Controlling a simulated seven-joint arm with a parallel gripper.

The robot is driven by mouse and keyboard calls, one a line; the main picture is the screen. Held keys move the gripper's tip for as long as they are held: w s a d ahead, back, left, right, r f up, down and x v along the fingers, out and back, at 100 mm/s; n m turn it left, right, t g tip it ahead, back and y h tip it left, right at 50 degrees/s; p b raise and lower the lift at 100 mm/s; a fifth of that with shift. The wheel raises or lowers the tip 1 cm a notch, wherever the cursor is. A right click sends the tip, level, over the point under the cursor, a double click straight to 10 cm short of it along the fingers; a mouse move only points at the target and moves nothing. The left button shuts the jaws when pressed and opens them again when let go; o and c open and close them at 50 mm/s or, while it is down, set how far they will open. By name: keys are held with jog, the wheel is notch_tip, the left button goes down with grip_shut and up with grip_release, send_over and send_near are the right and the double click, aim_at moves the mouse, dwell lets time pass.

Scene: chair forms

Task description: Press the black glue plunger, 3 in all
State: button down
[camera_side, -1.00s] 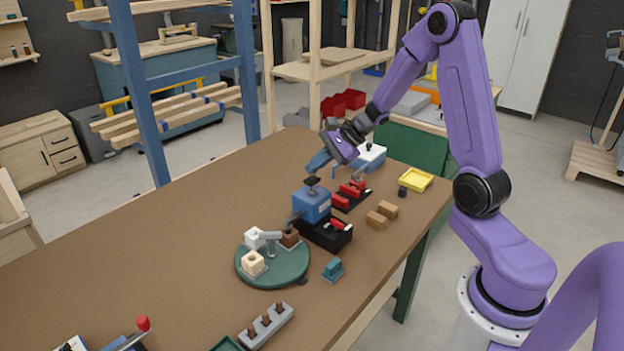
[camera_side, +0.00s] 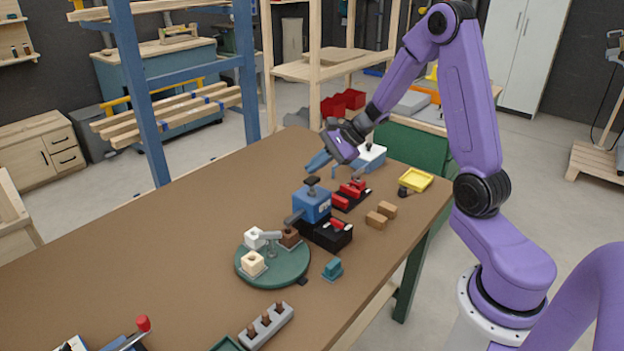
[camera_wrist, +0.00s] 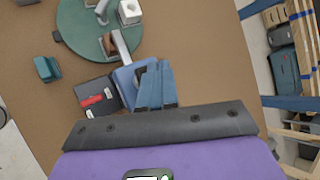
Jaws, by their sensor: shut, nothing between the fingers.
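The black glue plunger (camera_side: 312,181) stands up on a short stem from the top of a blue glue dispenser (camera_side: 311,205). My gripper (camera_side: 317,162) is shut and empty. Its blue fingers appear above and slightly behind the plunger in the side view, apart from it. In the wrist view my shut fingers (camera_wrist: 158,82) cover part of the blue dispenser (camera_wrist: 126,78), and the plunger is hidden there. A green round turntable (camera_side: 262,280) beside the dispenser carries white, cream and brown blocks. The dispenser's grey nozzle arm reaches toward the turntable.
A black base with a red part (camera_side: 326,234) sits beside the dispenser. Red clamps (camera_side: 352,192), tan blocks (camera_side: 376,220), a yellow tray (camera_side: 416,180) and a teal block (camera_side: 332,269) stand nearby.

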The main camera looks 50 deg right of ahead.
aim_at(316, 179)
jog(key=shift+f, duration=0.2)
dwell(0.3)
jog(key=shift+f, duration=0.25)
jog(key=shift+f, duration=1)
dwell(1.4)
jog(key=shift+r, duration=1.45)
jog(key=shift+r, duration=0.1)
jog(key=shift+r, duration=2.4)
dwell(0.3)
jog(key=shift+r, duration=1.9)
